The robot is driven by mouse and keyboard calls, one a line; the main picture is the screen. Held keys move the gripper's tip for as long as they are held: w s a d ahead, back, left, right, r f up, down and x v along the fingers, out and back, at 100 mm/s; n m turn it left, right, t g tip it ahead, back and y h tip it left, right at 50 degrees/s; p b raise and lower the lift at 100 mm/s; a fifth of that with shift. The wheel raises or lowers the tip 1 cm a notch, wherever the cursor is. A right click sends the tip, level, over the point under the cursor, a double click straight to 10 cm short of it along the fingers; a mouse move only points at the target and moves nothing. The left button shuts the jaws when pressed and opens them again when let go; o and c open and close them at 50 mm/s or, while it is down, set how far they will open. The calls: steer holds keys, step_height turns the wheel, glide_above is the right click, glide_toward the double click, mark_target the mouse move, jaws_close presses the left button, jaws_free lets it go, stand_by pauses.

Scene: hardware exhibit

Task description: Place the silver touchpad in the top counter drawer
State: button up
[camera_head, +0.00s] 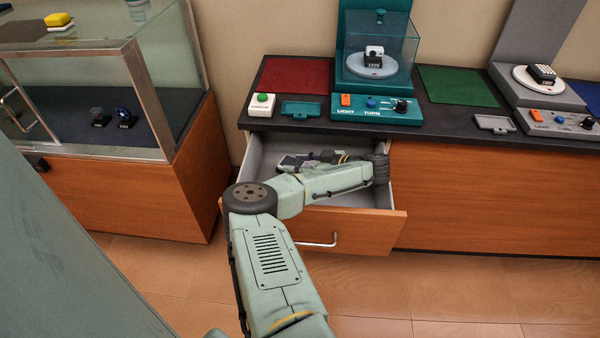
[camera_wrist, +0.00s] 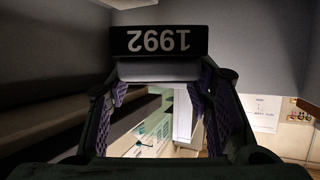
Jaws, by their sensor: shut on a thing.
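The top counter drawer (camera_head: 375,222) is pulled open under the counter, with its orange wood front and metal handle facing me. My arm reaches over its front, and my gripper (camera_head: 294,163) is inside the drawer opening, toward its left side. In the wrist view my gripper (camera_wrist: 160,78) is shut on the silver touchpad (camera_wrist: 160,72), a grey block with a black plate marked 1992, upside down in the picture. The touchpad is hard to make out in the head view. I cannot tell whether it touches the drawer floor.
The dark counter top (camera_head: 450,135) bears a teal display stand (camera_head: 376,108) with a clear cover, a grey stand (camera_head: 550,120), red and green mats, and a white box with a green button (camera_head: 262,104). A glass showcase (camera_head: 110,90) stands left. Floor in front is clear.

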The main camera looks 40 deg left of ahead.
step_height(320, 180, down, 3)
steer(key=shift+f+p, duration=0.15)
steer(key=shift+p, duration=0.25)
steer(key=shift+f+b, duration=0.5)
steer(key=shift+f, duration=0.25)
steer(key=o, duration=1.2)
steer(key=shift+r, duration=0.1)
